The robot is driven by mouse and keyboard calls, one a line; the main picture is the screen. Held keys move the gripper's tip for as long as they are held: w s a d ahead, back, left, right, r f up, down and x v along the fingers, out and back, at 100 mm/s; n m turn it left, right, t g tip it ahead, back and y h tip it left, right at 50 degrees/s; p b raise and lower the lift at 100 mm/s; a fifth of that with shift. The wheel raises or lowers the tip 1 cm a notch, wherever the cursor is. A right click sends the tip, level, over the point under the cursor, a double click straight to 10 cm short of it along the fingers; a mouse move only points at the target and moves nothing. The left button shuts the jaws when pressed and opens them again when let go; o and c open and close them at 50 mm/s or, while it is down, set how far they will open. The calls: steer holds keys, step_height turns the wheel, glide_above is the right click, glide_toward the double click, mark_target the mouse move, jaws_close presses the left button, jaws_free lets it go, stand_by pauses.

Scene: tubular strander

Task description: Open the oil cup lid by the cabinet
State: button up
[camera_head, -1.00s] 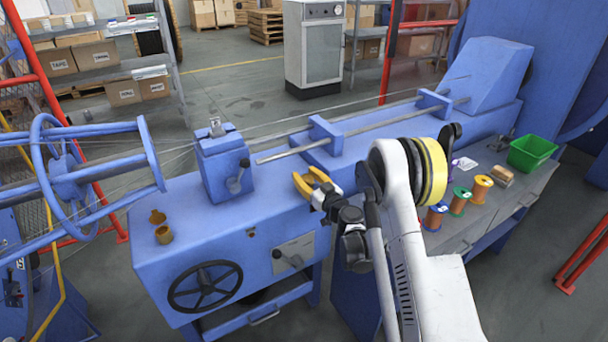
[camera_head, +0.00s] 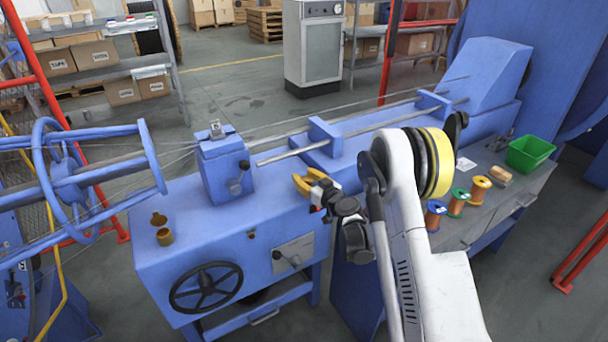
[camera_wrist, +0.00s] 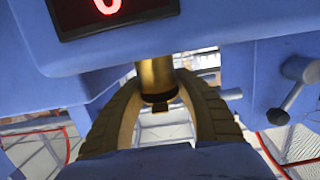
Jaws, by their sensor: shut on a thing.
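My gripper (camera_head: 307,182) is over the blue machine bed, to the right of the blue block with the lever, its yellow fingers pointing left. In the wrist view, its curved tan fingers are shut on a brass cylinder (camera_wrist: 155,74), which looks like an oil cup. The cylinder has a dark end with a small tab. I cannot tell whether the fingers press on its body or its lid. In the head view this cylinder is not visible. Another brass cup (camera_head: 164,237) stands on the bed's left end, with a round brass piece beside it, perhaps its raised lid.
A red-digit display (camera_wrist: 108,8) shows close in the wrist view. Rods run along the bed to the right. Several spools and a green bin (camera_head: 531,152) sit on the right bench. A grey-white cabinet (camera_head: 313,48) stands behind.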

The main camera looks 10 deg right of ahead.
mark_target(305, 176)
steer(key=shift+w+r+g+h+p, duration=0.1)
steer(key=shift+r+g+h+p, duration=0.35)
steer(key=shift+g+p, duration=0.75)
steer(key=g+p, duration=0.1)
steer(key=g, duration=0.1)
steer(key=g+h+p, duration=0.1)
steer(key=g+p, duration=0.1)
steer(key=shift+w+r, duration=0.15)
steer(key=shift+w, duration=0.05)
steer(key=g+p, duration=0.1)
steer(key=g+h+p, duration=0.1)
steer(key=g, duration=0.1)
steer(key=shift+w+a+g, duration=0.15)
steer(key=shift+g, duration=0.15)
steer(key=shift+g+h+p, duration=0.5)
steer(key=shift+g+h, duration=0.25)
steer(key=shift+g, duration=1.05)
steer(key=o, duration=1.3)
steer(key=shift+f, duration=0.25)
steer(key=r, duration=0.4)
steer(key=s+r, duration=0.1)
steer(key=r, duration=0.7)
steer(key=shift+s+d, duration=0.15)
steer(key=shift+d, duration=0.05)
